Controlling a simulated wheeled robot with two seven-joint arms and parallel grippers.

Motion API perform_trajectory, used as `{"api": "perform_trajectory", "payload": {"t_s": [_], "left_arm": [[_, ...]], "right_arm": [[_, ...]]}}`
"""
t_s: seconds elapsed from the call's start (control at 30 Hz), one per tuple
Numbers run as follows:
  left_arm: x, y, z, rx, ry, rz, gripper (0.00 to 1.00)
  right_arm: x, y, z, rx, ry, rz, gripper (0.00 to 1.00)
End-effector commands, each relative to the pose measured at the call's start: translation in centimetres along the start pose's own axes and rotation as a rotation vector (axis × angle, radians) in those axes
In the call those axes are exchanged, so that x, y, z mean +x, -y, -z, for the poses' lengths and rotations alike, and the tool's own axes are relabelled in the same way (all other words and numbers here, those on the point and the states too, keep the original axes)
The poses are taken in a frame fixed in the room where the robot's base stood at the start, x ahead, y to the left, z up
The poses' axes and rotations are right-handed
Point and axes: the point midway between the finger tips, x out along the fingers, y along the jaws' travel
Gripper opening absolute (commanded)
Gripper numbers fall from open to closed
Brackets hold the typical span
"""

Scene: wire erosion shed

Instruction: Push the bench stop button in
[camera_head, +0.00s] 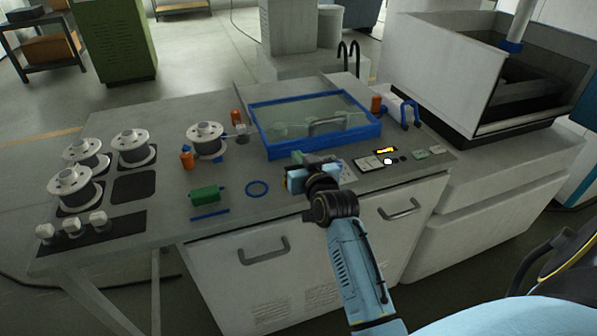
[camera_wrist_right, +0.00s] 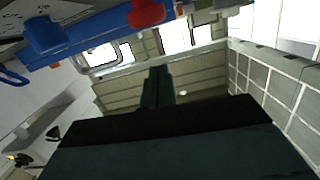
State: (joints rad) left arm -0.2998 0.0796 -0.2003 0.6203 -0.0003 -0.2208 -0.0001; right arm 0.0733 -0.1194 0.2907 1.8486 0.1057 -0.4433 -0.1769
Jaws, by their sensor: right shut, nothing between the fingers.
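I cannot pick out the bench stop button for certain in either view. A red rounded piece (camera_wrist_right: 147,12) shows at the top edge of the right wrist view, beside blue parts, and I cannot tell whether it is the button. In the head view my right gripper (camera_head: 298,179) is over the front edge of the bench (camera_head: 160,215), just in front of the blue-framed glass tray (camera_head: 262,143). It hides the bench top behind it. Its closed fingers (camera_wrist_right: 157,90) show dark and empty in the wrist view. My left gripper is not in view.
A dark panel (camera_head: 368,161) with lit marks and small round controls lies right of my gripper. A green block (camera_head: 207,195) and a blue ring (camera_head: 257,189) lie to its left. Several wire spools (camera_head: 130,146) stand farther left. A large open-topped machine (camera_head: 440,65) stands at right.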

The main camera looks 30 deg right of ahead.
Motion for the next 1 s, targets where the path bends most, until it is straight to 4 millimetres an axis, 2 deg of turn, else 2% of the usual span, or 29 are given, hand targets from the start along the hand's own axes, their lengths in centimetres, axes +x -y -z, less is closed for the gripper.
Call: {"api": "perform_trajectory", "payload": {"t_s": [0.03,0.2,0.67,0.9,1.0], "left_arm": [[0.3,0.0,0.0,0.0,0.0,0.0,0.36],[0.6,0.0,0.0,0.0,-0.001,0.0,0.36],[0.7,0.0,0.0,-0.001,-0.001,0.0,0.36],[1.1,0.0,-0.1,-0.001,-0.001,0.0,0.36],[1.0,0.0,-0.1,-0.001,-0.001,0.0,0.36]], "right_arm": [[0.0,0.0,-1.6,0.001,0.011,0.0,0.0],[0.4,-0.1,-3.3,-0.001,0.009,-0.001,0.0],[0.5,-0.1,-3.9,-0.001,0.008,-0.001,0.0],[0.9,-0.2,-6.2,-0.003,0.012,0.0,0.0],[0.8,-0.1,-6.3,-0.002,0.015,0.0,0.0]]}}
